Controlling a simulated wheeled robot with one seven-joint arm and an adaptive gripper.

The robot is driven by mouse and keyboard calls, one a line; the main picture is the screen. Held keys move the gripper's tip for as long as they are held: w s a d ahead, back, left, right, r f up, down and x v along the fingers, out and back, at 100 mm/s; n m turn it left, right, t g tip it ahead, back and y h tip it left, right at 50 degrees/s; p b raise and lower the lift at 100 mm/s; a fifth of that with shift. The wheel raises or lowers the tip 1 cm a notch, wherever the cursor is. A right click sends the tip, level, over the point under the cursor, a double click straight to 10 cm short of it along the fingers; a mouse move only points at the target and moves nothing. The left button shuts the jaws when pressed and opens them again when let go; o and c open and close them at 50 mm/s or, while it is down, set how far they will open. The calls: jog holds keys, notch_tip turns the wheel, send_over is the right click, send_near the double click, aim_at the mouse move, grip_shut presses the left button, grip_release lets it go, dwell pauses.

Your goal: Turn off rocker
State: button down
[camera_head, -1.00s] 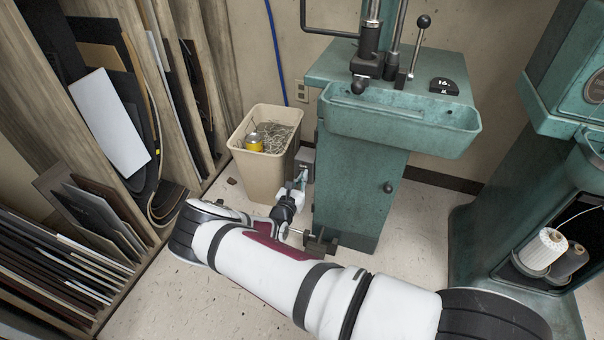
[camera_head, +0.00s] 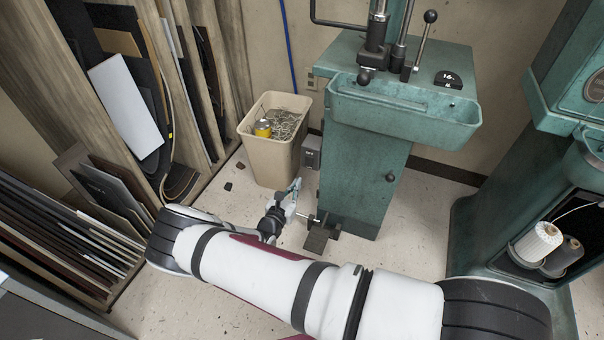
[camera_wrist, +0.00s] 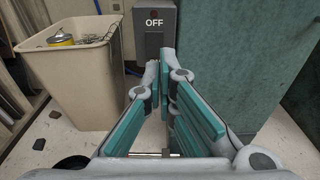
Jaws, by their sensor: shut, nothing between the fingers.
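A small grey switch box (camera_head: 311,152) is mounted low on the left side of the green machine cabinet (camera_head: 364,180). In the wrist view the switch box (camera_wrist: 154,32) shows a white "OFF" label and a small red mark above it. The rocker itself is hard to make out. My gripper (camera_head: 296,184) is shut and empty, below and in front of the box, apart from it in the head view. In the wrist view the fingertips (camera_wrist: 160,66) point toward the box and overlap its lower edge in the picture.
A beige bin (camera_head: 275,150) with scraps and a yellow can stands left of the switch box. A foot pedal (camera_head: 318,236) sits on the floor below it. Sheet racks (camera_head: 60,235) fill the left side. A second green machine (camera_head: 480,235) stands right.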

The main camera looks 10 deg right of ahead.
jog(key=shift+v, duration=1.1)
